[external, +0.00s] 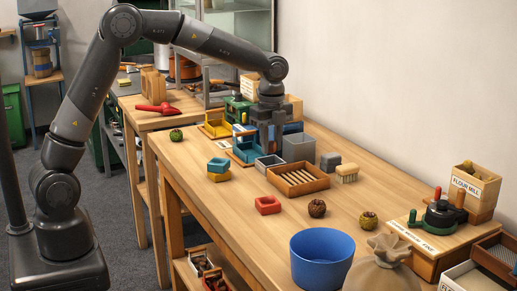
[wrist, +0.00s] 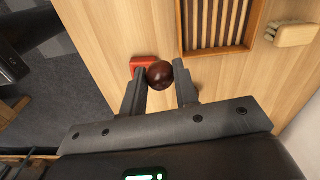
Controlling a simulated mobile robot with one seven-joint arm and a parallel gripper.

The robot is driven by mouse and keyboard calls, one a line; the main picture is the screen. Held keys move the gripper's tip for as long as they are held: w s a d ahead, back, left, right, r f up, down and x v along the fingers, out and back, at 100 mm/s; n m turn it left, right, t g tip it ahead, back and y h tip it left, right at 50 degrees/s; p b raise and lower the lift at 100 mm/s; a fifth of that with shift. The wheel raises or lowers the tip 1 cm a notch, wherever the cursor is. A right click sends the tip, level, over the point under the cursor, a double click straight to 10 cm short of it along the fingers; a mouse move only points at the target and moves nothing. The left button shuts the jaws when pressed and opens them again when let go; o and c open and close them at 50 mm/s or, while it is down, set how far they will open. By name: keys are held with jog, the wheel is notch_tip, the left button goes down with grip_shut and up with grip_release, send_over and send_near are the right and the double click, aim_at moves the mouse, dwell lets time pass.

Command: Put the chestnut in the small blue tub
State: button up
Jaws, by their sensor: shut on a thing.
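My gripper (wrist: 160,80) is shut on a dark brown, round, glossy chestnut (wrist: 160,75), held between the fingertips in the wrist view. A small blue tub (external: 218,164) sits near the left table edge, left of and nearer the camera than my gripper. It appears to rest on a yellow tub (external: 218,177). The blue tub does not show in the wrist view.
A red tub (external: 267,205), slatted wooden tray (external: 324,183), brush (external: 347,173) and brown burr (external: 317,208) are on the table. A large blue bucket (external: 322,262) stands in front. Bins and boxes crowd around my gripper. Bare wood surrounds the small blue tub.

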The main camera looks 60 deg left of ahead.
jog(key=s+d+r+m, duration=0.15)
jog(key=d+m, duration=0.45)
jog(key=d, duration=1.6)
jog(key=m, duration=0.4)
send_near(324, 239)
jog(key=s+d+r, duration=0.4)
jog(key=d+r, duration=0.1)
jog(key=shift+w+f, duration=0.15)
jog(key=shift+f, duration=5.35)
jog(key=o, duration=1)
jog(key=shift+r, duration=3.5)
